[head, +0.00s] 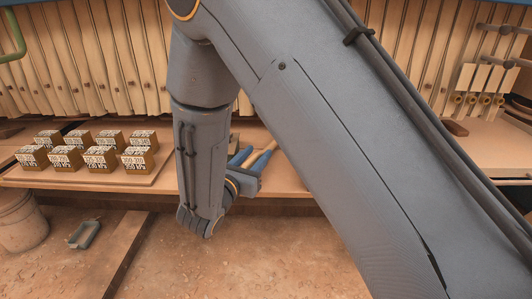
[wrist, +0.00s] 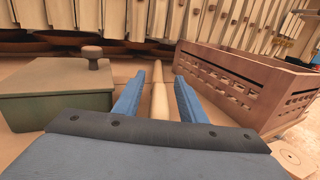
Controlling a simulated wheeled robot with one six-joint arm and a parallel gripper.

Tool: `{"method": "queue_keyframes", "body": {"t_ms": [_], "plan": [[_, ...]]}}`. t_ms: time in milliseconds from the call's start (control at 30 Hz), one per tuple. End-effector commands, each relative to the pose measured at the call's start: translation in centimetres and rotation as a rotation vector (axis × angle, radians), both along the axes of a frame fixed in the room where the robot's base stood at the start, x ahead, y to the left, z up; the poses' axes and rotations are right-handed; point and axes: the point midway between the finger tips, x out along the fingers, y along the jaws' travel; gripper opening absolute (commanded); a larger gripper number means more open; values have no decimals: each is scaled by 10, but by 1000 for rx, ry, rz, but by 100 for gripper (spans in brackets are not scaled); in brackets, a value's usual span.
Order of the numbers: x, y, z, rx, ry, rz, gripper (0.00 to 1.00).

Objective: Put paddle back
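A pale wooden rod, which looks like the paddle's handle (wrist: 158,98), runs lengthwise between the fingers of my gripper (wrist: 160,77) in the wrist view. Both blue fingers are spread, with a visible gap on each side of the rod. In the head view my gripper (head: 252,158) is low over the front of the wooden bench, and the pale handle (head: 264,155) shows between its fingers. The paddle's far end is hard to make out, and my arm hides much of the area. I cannot tell whether the handle rests on the bench.
A green box with a brown knob (wrist: 55,92) stands left of my gripper, and a slotted wooden crate (wrist: 240,85) stands right. Several labelled blocks (head: 100,157) sit on the bench at left.

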Motion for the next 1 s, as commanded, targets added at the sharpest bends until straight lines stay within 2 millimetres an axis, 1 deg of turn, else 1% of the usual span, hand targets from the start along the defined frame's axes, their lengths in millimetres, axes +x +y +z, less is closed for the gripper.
{"method": "queue_keyframes", "body": {"t_ms": [100,300,467,500,533,867,1000], "plan": [[5,-2,0,0,1,1,38],[5,-2,0,-1,0,2,38],[5,-2,0,0,0,2,10],[5,-2,0,0,0,2,4],[5,-2,0,0,0,2,0],[5,-2,1,0,-1,1,0],[5,-2,8,0,-1,1,0]]}}
